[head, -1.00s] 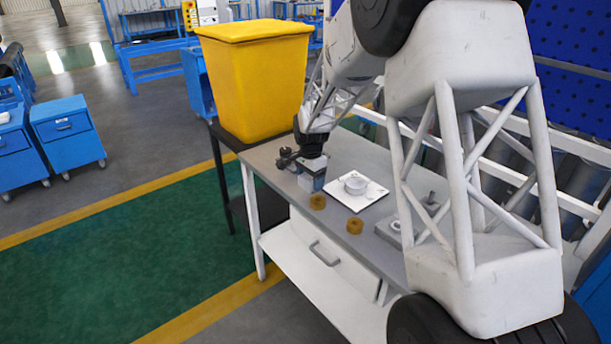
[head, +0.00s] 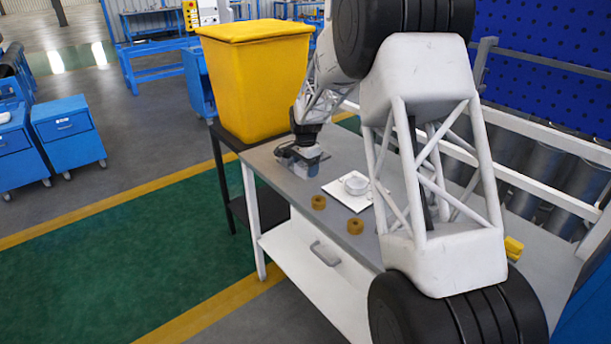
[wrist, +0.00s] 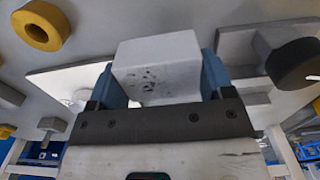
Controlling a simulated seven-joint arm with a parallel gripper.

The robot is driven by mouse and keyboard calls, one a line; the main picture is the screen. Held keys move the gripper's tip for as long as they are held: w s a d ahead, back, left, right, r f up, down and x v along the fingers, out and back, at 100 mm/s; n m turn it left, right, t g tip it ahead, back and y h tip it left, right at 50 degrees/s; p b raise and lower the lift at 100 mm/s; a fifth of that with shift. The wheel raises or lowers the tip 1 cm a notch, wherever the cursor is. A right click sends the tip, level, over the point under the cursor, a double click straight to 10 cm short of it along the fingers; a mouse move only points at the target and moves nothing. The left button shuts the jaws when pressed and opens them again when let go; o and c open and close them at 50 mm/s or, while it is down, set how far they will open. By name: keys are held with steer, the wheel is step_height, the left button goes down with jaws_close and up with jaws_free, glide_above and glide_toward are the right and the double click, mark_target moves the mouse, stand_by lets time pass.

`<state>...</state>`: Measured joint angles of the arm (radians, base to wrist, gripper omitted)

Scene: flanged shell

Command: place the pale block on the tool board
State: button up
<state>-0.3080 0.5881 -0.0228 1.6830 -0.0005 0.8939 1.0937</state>
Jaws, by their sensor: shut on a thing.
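My gripper (wrist: 158,85) is shut on the pale block (wrist: 157,62), which sits between two blue fingers in the wrist view. The block is light grey-white with dark specks on its near face. In the head view my gripper (head: 306,160) is low at the far left part of the table; the block is too small there to make out clearly. A white square board (head: 339,193) lies to its right with a pale round flanged part (head: 355,184) on it. I cannot tell for sure which plate is the tool board. The block's underside is hidden.
Two brown-yellow rings (head: 318,202) lie along the table's (head: 268,165) front side; one shows in the wrist view (wrist: 42,25). A dark round piece (wrist: 294,63) on a grey base is close right of the block there. A yellow bin (head: 255,85) stands beyond the table's left end.

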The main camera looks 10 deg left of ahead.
mark_target(305, 175)
steer(key=shift+f, duration=1.75)
steer(key=shift+f, duration=0.1)
steer(key=o, duration=1.1)
steer(key=shift+o, duration=0.2)
step_height(305, 175, up, 12)
steer(key=shift+r, duration=0.1)
steer(key=shift+r, duration=0.1)
